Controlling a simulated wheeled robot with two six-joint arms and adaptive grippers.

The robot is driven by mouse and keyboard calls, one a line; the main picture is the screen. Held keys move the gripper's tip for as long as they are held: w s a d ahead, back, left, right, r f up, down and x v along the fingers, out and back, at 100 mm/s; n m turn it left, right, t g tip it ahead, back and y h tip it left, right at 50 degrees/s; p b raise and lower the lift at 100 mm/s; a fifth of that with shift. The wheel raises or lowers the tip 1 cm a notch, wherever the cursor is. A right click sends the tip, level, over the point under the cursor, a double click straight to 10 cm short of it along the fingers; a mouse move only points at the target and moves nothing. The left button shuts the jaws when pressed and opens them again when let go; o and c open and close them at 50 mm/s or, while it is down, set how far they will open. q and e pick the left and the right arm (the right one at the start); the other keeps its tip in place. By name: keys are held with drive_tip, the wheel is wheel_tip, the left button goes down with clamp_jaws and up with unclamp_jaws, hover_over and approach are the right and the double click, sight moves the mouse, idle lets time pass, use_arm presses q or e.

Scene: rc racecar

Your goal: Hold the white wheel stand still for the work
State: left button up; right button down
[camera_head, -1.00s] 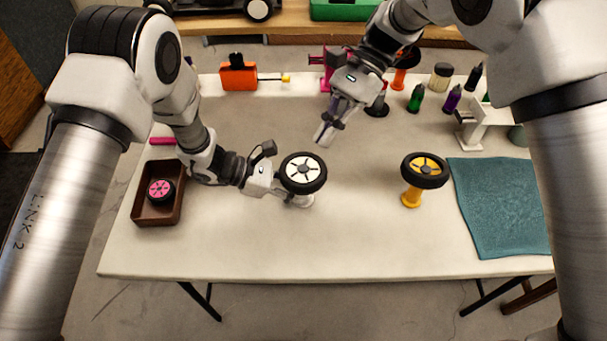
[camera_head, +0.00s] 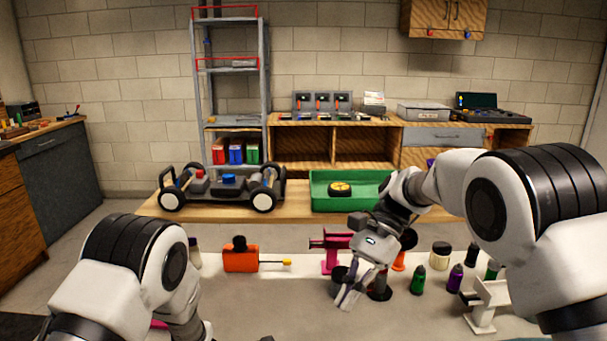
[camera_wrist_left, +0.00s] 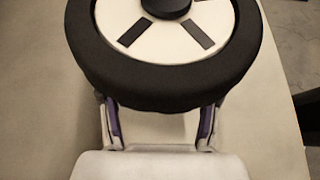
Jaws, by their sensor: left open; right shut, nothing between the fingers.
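The wheel with the black tyre and white hub (camera_wrist_left: 165,60) fills the top of the left wrist view. The white wheel stand under it is hidden by the wheel there and is out of the head view. My left gripper (camera_wrist_left: 160,118) is open, its two fingers reaching under the near edge of the tyre. Whether they touch the stand cannot be seen. My right gripper (camera_head: 349,292) is shut and empty over the back of the worktable in the head view.
Behind are the car chassis (camera_head: 222,187) and a green tray (camera_head: 385,197) holding a yellow wheel (camera_head: 340,189).

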use_arm(q)
drive_tip(key=v, duration=1.2)
drive_tip(key=shift+f, duration=0.1)
